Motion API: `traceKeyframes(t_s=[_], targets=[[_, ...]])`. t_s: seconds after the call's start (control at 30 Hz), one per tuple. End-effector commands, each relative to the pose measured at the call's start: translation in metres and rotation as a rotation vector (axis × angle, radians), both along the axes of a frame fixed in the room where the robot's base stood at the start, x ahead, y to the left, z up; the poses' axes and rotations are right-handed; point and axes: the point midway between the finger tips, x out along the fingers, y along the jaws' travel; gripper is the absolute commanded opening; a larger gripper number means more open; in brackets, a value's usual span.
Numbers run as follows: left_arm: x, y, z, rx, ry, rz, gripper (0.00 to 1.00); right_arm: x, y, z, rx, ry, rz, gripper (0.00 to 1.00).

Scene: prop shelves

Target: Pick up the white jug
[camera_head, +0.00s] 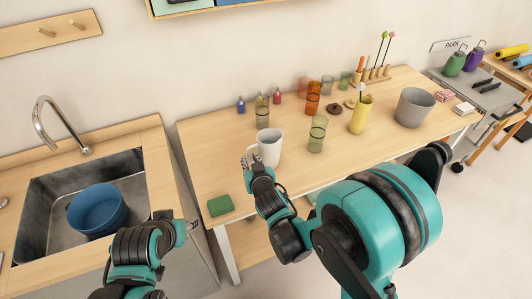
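The white jug (271,147) stands upright near the front edge of the wooden table (208,153), with its handle side to the left. My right gripper (250,160) is at the jug's left side, by the handle. Its fingers are small and overlap the handle area, so I cannot tell whether they are open or closed on it. My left gripper (191,226) is low, between the sink counter and the table, apart from the jug. Its finger state is too small to make out.
A green sponge-like block (220,205) lies at the table's front left. A green glass (317,134), a yellow vase (361,115) and a grey bucket (413,107) stand right of the jug. Small bottles and orange glasses are behind. A blue bowl (97,208) sits in the sink.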

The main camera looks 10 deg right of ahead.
Motion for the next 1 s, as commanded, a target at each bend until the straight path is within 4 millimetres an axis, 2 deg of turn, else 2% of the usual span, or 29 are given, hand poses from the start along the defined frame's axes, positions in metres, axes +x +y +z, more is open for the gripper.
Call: traceKeyframes(t_s=[0.23,0.37,0.6,0.7,1.0], targets=[[0.000,0.000,-0.018,0.000,0.000,0.000,0.40,0.024,0.003,-0.024,0.000,0.001,-0.001,0.21],[0.000,0.000,-0.022,0.000,0.000,0.000,0.40,0.040,0.006,-0.029,0.000,0.001,-0.001,0.21],[0.000,0.000,-0.020,0.000,0.000,0.000,0.40,0.043,0.007,-0.028,0.000,0.001,-0.001,0.21],[0.000,0.000,-0.020,0.000,0.000,0.000,0.40,0.043,0.007,-0.028,-0.001,0.001,-0.001,0.00],[0.000,0.000,-0.021,0.000,0.000,0.000,0.40,0.043,0.007,-0.027,-0.001,0.000,-0.001,0.00]])
